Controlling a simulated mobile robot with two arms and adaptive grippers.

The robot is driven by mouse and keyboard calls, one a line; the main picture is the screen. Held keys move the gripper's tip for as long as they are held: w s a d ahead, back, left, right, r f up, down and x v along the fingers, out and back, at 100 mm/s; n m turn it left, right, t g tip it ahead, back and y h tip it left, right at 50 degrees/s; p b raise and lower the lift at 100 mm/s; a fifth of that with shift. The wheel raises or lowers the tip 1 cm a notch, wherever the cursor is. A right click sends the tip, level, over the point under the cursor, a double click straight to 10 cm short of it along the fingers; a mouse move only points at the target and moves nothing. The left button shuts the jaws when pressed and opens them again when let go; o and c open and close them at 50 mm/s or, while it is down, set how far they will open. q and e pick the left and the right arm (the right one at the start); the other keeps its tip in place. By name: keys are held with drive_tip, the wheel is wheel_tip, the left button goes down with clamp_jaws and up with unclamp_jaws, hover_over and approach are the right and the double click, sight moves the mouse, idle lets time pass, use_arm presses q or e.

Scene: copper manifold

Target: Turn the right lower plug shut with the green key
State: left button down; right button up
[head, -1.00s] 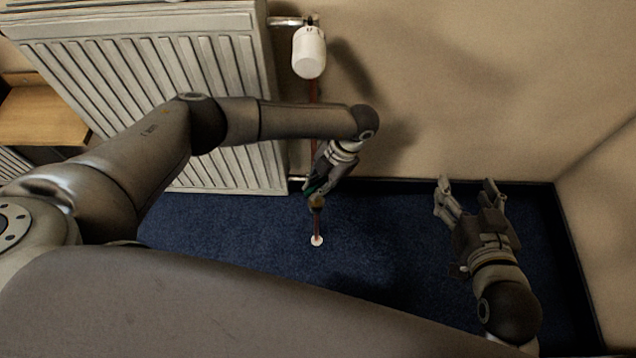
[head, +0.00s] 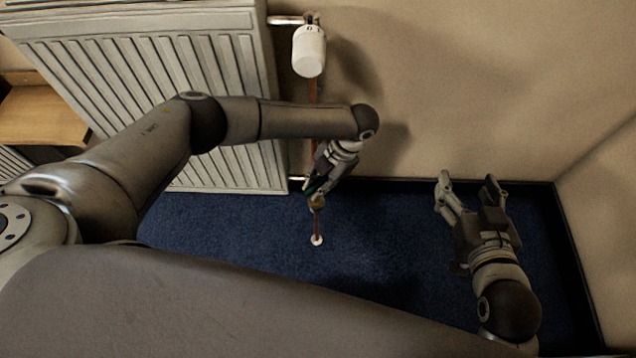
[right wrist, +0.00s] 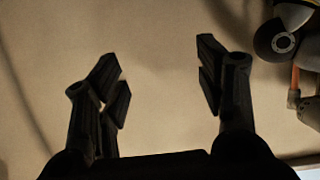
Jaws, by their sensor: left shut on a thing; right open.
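My left gripper (head: 314,190) is shut on the green key (head: 311,188), of which only a small green part shows between the fingers. It is at the lower right corner of the radiator, by the brass fitting (head: 318,201) on top of the short copper pipe (head: 318,222). The right lower plug is hidden behind the gripper, and I cannot tell whether the key sits on it. My right gripper (head: 467,186) is open and empty over the carpet to the right. Its spread fingers also show in the right wrist view (right wrist: 160,85).
The white radiator (head: 150,100) hangs on the wall, with a white valve head (head: 309,51) at its upper right. A copper pipe (head: 313,91) runs down from it. A wooden shelf (head: 40,115) is at the left. Blue carpet (head: 385,240) lies free between the grippers.

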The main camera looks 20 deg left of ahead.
use_arm(q)
drive_tip(key=shift+f+b, duration=0.4)
drive_tip(key=shift+f, duration=0.15)
use_arm(e)
drive_tip(key=shift+w+a+r+t+y, duration=0.1)
drive_tip(key=shift+w+a+r+t, duration=0.1)
drive_tip(key=shift+r+t, duration=0.25)
drive_tip(key=shift+w+a+r+t+y, duration=0.1)
drive_tip(key=shift+w+r+t, duration=0.2)
drive_tip(key=shift+r, duration=0.4)
drive_tip(key=shift+w+a+r+t+y, duration=0.15)
drive_tip(key=shift+r+t, duration=0.2)
drive_tip(key=shift+r, duration=0.2)
idle(0.6)
use_arm(q)
drive_tip(key=shift+f+b, duration=0.35)
drive_tip(key=shift+f, duration=0.05)
use_arm(e)
drive_tip(key=shift+w+a+r+t, duration=0.15)
drive_tip(key=shift+r+t, duration=0.3)
drive_tip(key=shift+r, duration=0.35)
drive_tip(key=shift+w+a+r+t, duration=0.15)
drive_tip(key=shift+r+t, duration=0.3)
drive_tip(key=shift+r, duration=0.3)
